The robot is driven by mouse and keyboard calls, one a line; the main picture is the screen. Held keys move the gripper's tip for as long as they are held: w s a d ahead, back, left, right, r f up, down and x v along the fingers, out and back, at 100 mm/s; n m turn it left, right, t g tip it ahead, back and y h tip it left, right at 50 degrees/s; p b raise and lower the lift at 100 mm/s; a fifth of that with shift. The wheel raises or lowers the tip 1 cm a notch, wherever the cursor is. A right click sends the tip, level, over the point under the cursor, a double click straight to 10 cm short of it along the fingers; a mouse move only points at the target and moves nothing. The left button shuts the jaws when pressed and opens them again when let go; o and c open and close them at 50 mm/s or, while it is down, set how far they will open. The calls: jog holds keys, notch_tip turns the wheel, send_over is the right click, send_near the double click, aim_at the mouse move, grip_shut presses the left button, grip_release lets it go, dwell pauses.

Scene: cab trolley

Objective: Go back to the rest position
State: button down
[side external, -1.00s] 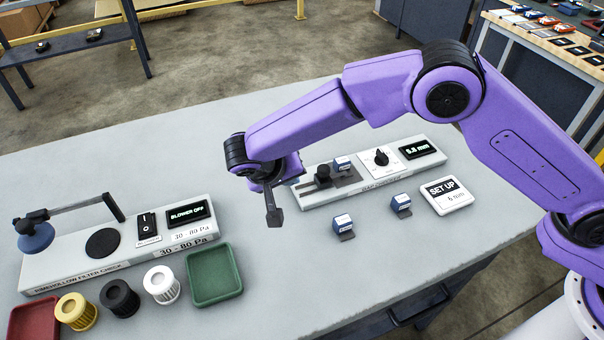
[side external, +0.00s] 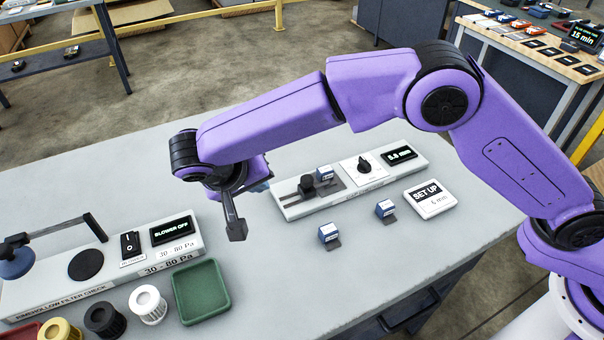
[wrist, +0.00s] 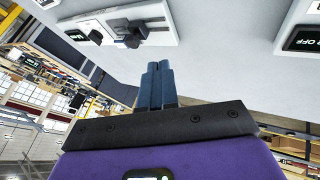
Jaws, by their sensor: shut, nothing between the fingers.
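My gripper (side external: 237,230) hangs above the grey table (side external: 290,290), between the filter check panel and the gauge panel. Its fingers are shut with nothing between them. In the wrist view the two blue-grey fingers (wrist: 157,70) lie side by side, with bare table beyond them. The purple arm reaches across the back right of the table from its base at the lower right.
The gauge panel (side external: 292,208) holds a blue block (side external: 325,173) and a knob. Two more blue blocks (side external: 328,233) (side external: 385,208) and a set-up sign (side external: 430,199) stand nearby. At left are the filter panel (side external: 60,294), a green tray (side external: 202,291) and several filters (side external: 147,304).

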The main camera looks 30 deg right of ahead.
jog(key=s+d+r+n+g+y, duration=0.1)
jog(key=s+d+r+n+y, duration=0.15)
jog(key=s+d+n, duration=0.4)
jog(key=s+d+r+n+g+y, duration=0.1)
jog(key=s+d+r, duration=0.2)
jog(key=d, duration=0.7)
jog(key=s+d+f+n+g+y, duration=0.1)
jog(key=s+d+n, duration=0.5)
jog(key=s+d, duration=1.1)
jog(key=shift+s+d+g+y, duration=0.25)
jog(key=shift+d+g+y, duration=0.45)
jog(key=shift+d+y, duration=0.2)
